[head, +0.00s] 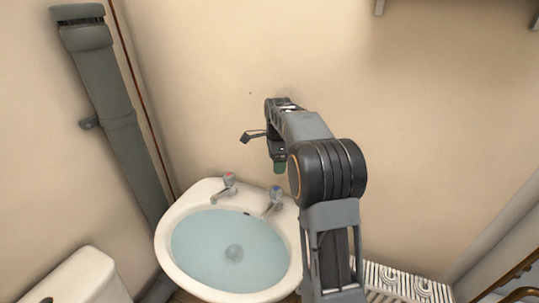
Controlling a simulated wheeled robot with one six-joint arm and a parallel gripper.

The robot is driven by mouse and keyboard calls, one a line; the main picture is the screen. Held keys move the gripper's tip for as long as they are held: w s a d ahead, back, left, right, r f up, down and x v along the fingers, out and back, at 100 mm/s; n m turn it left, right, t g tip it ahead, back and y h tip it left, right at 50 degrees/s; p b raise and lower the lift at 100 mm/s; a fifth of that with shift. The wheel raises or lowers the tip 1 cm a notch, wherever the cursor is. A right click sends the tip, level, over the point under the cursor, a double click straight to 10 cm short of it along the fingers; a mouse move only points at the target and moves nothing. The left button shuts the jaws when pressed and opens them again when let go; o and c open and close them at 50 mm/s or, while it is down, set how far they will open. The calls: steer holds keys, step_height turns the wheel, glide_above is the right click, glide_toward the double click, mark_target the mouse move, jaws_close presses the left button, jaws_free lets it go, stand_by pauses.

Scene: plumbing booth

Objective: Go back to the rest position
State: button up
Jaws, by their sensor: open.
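My gripper (262,145) is at the end of my arm, above the back right of the sink. One dark finger sticks out to the left, and the gripper is open. The other finger is partly hidden by the wrist, and I see nothing held. The white sink (168,262) holds bluish water (215,245) with a drain at its middle. A red-marked tap (229,184) stands at the back left of the rim. A blue-marked tap (275,198) stands to its right, below my gripper and apart from it.
A thick grey pipe (115,115) runs down the left corner, with a thin brown pipe (140,95) beside it. A white cistern (85,280) is at the lower left. A striped black-and-white surface (400,283) lies low at the right. The beige wall (440,130) behind is mostly clear.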

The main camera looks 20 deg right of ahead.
steer(key=f+n, duration=0.1)
steer(key=n, duration=0.1)
steer(key=s+f+n, duration=0.1)
steer(key=f+n, duration=0.1)
steer(key=n, duration=0.1)
steer(key=shift+s+a+n, duration=0.15)
steer(key=shift+a+n, duration=0.05)
steer(key=shift+n, duration=0.1)
steer(key=s+a+n+t, duration=0.1)
steer(key=s+a+n, duration=0.2)
steer(key=s+n, duration=0.2)
steer(key=s+a+r+n+t, duration=0.1)
steer(key=s+a+n, duration=0.3)
steer(key=s, duration=0.6)
steer(key=s+a+r+n+t, duration=0.1)
steer(key=s+a+n, duration=0.3)
steer(key=s+n, duration=0.2)
steer(key=shift+s+t, duration=0.4)
steer(key=shift+s, duration=0.75)
